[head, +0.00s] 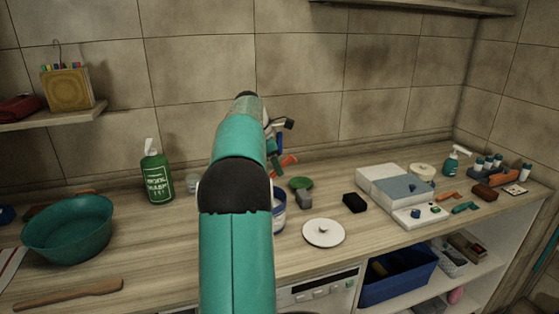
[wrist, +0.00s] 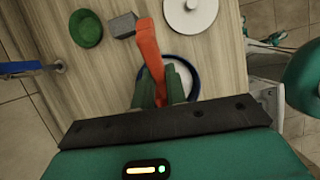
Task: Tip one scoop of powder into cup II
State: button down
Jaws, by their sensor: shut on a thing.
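My gripper (wrist: 160,92) is shut on an orange-red scoop (wrist: 149,48), which sticks out past the green fingers. In the head view my arm hides most of the gripper, and part of the orange scoop (head: 287,161) shows to its right. A blue-rimmed white tub (wrist: 193,75) lies behind the fingers in the wrist view. Its side (head: 279,214) shows just right of my arm in the head view. I cannot tell whether the scoop holds powder. No cup marked II can be made out; a small pale cup (head: 192,184) stands left of my arm.
A white round lid (head: 323,233), green dish (head: 301,183), grey block (head: 305,199) and black block (head: 355,203) lie right of the tub. A green bottle (head: 157,178) and teal basin (head: 68,232) stand left. Bare counter lies between basin and arm.

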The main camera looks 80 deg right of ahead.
aim_at(287, 158)
jog(key=shift+w+a+f+g, duration=0.15)
jog(key=shift+w+f+g, duration=0.15)
jog(key=shift+f, duration=0.3)
jog(key=shift+s+f, duration=0.1)
jog(key=shift+f, duration=2.95)
jog(key=shift+r, duration=3.7)
jog(key=shift+s+d+r+t+y, duration=0.25)
jog(key=shift+s+t, duration=0.15)
jog(key=shift+t, duration=0.15)
jog(key=shift+s+d+r+t+y, duration=0.15)
jog(key=shift+s+d+r+t, duration=0.1)
jog(key=shift+s+t, duration=0.25)
jog(key=shift+d+r+t, duration=0.1)
jog(key=shift+r+t, duration=0.05)
jog(key=shift+t, duration=0.4)
jog(key=shift+s+d+r+t+y, duration=0.15)
jog(key=shift+s+r+t+y, duration=0.15)
jog(key=shift+t+y, duration=0.25)
jog(key=shift+s+d+r+t+y, duration=0.15)
jog(key=shift+s+t+y, duration=0.2)
jog(key=shift+t, duration=0.3)
jog(key=shift+s+r+t, duration=0.1)
jog(key=shift+r+t, duration=0.15)
jog(key=shift+t, duration=0.25)
